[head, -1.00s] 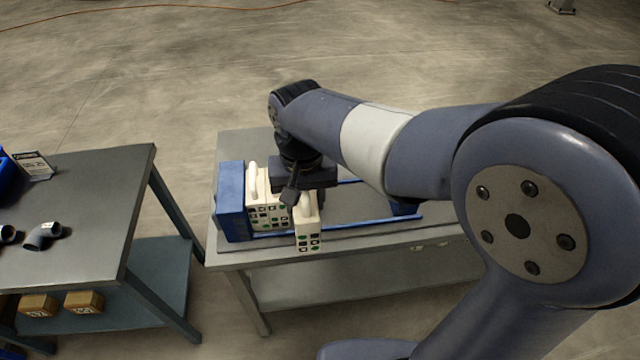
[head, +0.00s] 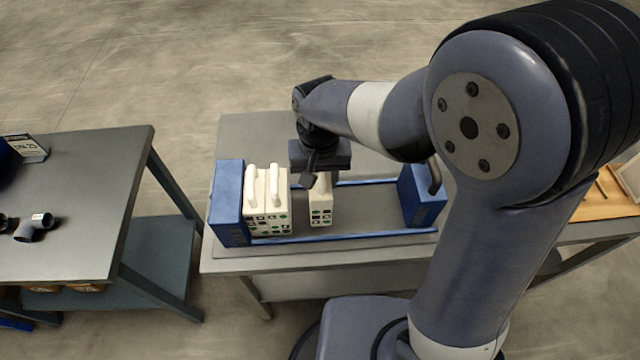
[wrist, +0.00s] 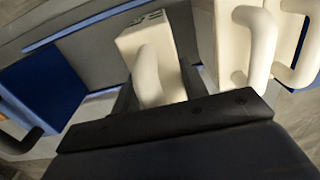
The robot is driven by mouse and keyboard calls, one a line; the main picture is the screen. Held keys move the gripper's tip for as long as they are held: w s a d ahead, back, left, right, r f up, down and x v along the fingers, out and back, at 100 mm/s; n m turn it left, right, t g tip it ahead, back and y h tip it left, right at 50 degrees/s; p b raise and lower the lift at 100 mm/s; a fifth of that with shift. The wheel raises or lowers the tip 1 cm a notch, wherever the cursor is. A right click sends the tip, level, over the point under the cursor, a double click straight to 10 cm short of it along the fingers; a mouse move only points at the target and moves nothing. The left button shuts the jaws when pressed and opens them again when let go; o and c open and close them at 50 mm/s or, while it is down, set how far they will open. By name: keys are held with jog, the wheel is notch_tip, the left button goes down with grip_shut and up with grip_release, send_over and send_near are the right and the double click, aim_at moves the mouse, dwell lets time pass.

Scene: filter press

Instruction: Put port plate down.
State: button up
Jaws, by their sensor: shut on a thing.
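A cream port plate (head: 320,206) with a pattern of dark and green ports on its face is upright under my gripper (head: 322,178), between the blue rails of the press. My gripper is shut on its handle (wrist: 151,79), seen close in the wrist view. Whether the plate's lower edge rests on the rails cannot be told. More cream plates (head: 266,205) with raised handles stand together to its left, against the blue end block (head: 229,203). A gap separates them from the held plate.
Another blue end block (head: 421,197) with a dark handle stands at the right end of the press; the rails (head: 375,235) between are bare. A grey table (head: 75,200) at left holds dark pipe fittings (head: 34,227). A wooden tray (head: 600,200) lies at far right.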

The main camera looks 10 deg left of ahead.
jog(key=shift+f, duration=1.45)
jog(key=shift+f, duration=0.2)
jog(key=o, duration=1.2)
jog(key=shift+r, duration=0.15)
notch_tip(320, 180, up, 12)
jog(key=shift+r, duration=0.1)
jog(key=shift+o, duration=0.3)
